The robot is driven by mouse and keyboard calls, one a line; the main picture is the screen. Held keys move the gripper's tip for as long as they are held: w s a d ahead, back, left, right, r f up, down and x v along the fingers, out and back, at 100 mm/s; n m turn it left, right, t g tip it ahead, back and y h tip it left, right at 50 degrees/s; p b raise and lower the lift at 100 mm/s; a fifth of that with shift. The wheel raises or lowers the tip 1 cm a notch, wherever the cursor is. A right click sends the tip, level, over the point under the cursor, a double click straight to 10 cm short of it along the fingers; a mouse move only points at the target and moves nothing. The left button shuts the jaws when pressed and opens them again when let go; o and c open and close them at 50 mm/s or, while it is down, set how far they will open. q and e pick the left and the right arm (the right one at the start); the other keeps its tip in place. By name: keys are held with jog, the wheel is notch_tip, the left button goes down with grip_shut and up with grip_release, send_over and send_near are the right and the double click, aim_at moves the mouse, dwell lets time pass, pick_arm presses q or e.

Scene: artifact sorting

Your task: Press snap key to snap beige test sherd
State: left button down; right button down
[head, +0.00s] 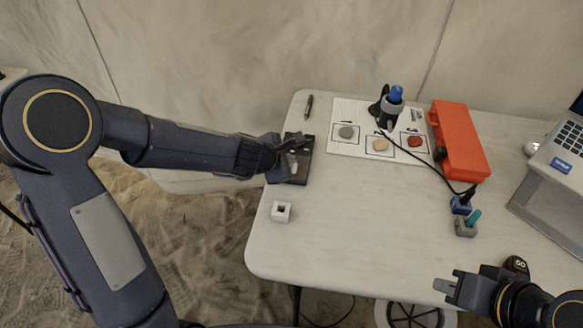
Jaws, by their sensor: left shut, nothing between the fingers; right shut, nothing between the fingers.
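A beige sherd (380,145) lies in the middle outlined box of the white sheet, between a grey sherd (346,132) and a red sherd (415,141). A dark flat device (303,172) lies at the table's left edge. My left gripper (289,150) is shut and over this device, covering part of it. I cannot tell whether the fingertips touch it, and no snap key can be made out.
A white sheet (340,109) carries the sherds; a blue-topped instrument (394,100) with a black cable stands on it. An orange case (460,140) is to its right. A small white square block (281,211), a teal-topped holder (466,225) and a laptop (560,153) are also present. The table's middle is clear.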

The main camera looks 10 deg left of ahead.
pick_arm(q)
jog(key=shift+s+f+b, duration=0.15)
jog(key=shift+f+b, duration=0.45)
jog(key=shift+f, duration=0.25)
dwell(0.8)
jog(key=shift+r, duration=0.1)
jog(key=shift+r+p, duration=0.45)
jog(key=shift+p, duration=0.15)
jog(key=shift+r, duration=0.35)
jog(key=shift+r+p, duration=0.1)
jog(key=shift+p, duration=0.25)
notch_tip(320, 180, up, 5)
jog(key=p, duration=0.4)
jog(key=shift+p, duration=0.4)
